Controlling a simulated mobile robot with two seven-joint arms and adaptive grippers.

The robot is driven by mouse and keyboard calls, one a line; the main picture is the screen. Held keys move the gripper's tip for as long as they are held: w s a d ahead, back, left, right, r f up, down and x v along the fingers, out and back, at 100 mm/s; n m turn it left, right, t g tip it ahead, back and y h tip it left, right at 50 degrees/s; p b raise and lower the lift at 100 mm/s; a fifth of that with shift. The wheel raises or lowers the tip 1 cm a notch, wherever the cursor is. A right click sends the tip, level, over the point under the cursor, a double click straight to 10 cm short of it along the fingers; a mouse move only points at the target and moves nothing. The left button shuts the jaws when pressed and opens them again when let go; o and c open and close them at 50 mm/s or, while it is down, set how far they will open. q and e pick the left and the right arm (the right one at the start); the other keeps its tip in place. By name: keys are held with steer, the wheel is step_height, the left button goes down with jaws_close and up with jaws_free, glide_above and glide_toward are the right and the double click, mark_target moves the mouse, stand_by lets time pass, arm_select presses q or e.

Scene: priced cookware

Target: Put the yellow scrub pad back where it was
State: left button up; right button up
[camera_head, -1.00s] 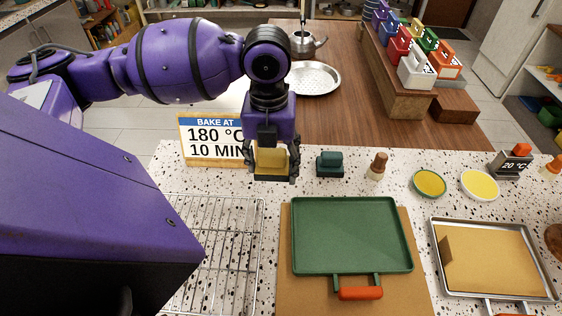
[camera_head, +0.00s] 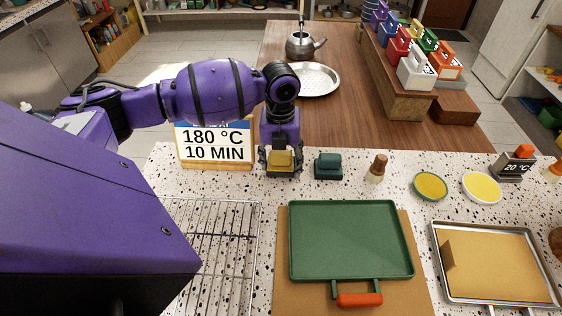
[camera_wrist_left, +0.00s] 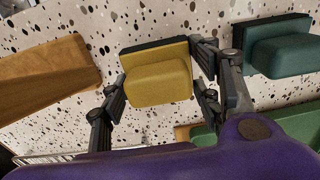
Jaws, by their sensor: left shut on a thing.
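The yellow scrub pad (camera_head: 281,161) is a small block with a dark base, just right of the bake sign. My left gripper (camera_head: 282,172) points down with its fingers on both sides of the pad, shut on it. In the left wrist view the yellow pad (camera_wrist_left: 158,84) sits between the fingers of the left gripper (camera_wrist_left: 160,92). The pad is at or very close to the counter; I cannot tell whether its base touches. A dark teal scrub pad (camera_head: 328,166) stands just to its right, apart from it. My right gripper is not in view.
The bake sign (camera_head: 214,148) stands close on the left. A wire rack (camera_head: 215,240), a green tray (camera_head: 350,238) and a baking tray (camera_head: 436,235) lie in front. A brown-topped shaker (camera_head: 377,167) and two yellow-filled bowls (camera_head: 430,185) are to the right.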

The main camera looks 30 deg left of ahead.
mark_target(280, 155)
arm_select(q)
steer(key=shift+f, duration=0.2)
steer(key=shift+f, duration=0.15)
steer(key=o, duration=1.2)
steer(key=shift+c, duration=0.2)
step_height(280, 155, up, 12)
steer(key=shift+r, duration=0.25)
